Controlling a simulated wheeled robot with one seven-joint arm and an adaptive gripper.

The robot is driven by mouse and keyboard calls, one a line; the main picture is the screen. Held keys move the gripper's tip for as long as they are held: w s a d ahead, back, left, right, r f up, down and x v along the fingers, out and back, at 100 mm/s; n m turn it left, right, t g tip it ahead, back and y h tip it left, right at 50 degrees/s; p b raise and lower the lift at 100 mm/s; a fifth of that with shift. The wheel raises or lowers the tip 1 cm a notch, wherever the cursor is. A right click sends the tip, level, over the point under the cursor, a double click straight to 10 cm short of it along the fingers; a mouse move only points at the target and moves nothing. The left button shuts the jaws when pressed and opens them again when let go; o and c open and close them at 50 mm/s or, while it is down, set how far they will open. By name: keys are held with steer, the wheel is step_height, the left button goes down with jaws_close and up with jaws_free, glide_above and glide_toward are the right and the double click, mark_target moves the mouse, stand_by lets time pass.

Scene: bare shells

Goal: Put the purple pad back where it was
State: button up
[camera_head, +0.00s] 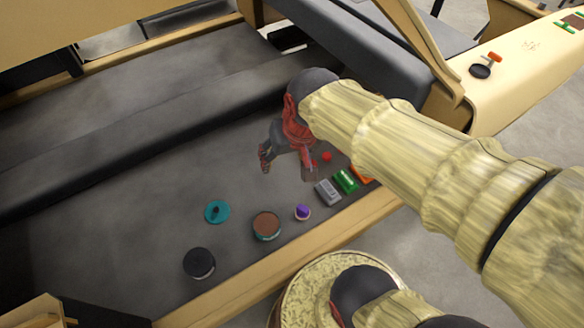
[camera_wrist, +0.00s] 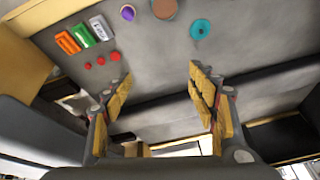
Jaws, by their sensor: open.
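The purple pad (camera_head: 302,212) is a small purple piece on a pale round base, on the grey surface near its wooden front edge. Nothing is held.
Beside the pad are a brown-topped round tin (camera_head: 267,225) and a grey device (camera_head: 328,192). A green block (camera_head: 346,181), an orange block (camera_wrist: 68,43), red dots (camera_wrist: 101,61), a teal disc (camera_head: 217,211) and a black round piece (camera_head: 199,263) lie around. The left surface is clear.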

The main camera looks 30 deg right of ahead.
steer(key=s+a+r+n+t, duration=0.1)
steer(key=s+a+r+n, duration=0.1)
steer(key=s+r, duration=0.2)
steer(key=shift+s+r+n, duration=0.25)
steer(key=shift+s+n, duration=0.15)
steer(key=shift+s, duration=0.85)
